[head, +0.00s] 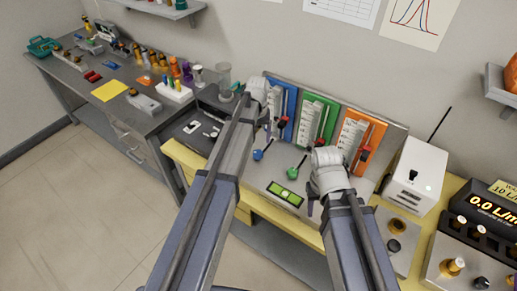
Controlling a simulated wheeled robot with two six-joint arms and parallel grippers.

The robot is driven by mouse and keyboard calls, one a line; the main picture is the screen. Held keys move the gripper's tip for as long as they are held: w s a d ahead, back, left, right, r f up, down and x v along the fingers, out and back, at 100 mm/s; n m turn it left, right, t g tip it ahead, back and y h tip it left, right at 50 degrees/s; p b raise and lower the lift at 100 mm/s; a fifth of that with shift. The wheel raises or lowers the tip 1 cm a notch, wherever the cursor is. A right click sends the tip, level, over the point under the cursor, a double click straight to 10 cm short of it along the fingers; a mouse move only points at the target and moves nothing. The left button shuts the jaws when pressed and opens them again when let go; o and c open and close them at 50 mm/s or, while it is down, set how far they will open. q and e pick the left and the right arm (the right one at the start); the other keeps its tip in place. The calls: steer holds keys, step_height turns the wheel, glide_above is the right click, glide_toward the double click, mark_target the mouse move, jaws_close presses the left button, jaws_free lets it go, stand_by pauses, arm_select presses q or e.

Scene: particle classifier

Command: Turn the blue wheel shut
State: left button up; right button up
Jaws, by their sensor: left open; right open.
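The blue wheel (258,155) is a small blue knob on a dark stem at the front of the grey flow panel, below the blue gauge board (282,105). My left gripper (267,127) is just above and behind it in the picture, apart from it, and mostly hidden by my own wrist. My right gripper (311,205) is to the right, low over the panel front, also largely hidden by its wrist. Both are open, and I see nothing held. How far the blue wheel is turned cannot be told.
A green knob (292,173) sits right of the blue wheel, near a green level display (285,194). Green (316,118) and orange (362,140) gauge boards stand behind. A white box (415,178) and a flow readout (480,207) are at right. A cluttered grey bench (140,118) is at left.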

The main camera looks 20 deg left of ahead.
mark_target(258, 152)
arm_select(q)
step_height(258, 152, down, 8)
steer(key=b, duration=0.7)
steer(key=shift+r, duration=0.2)
jaws_close()
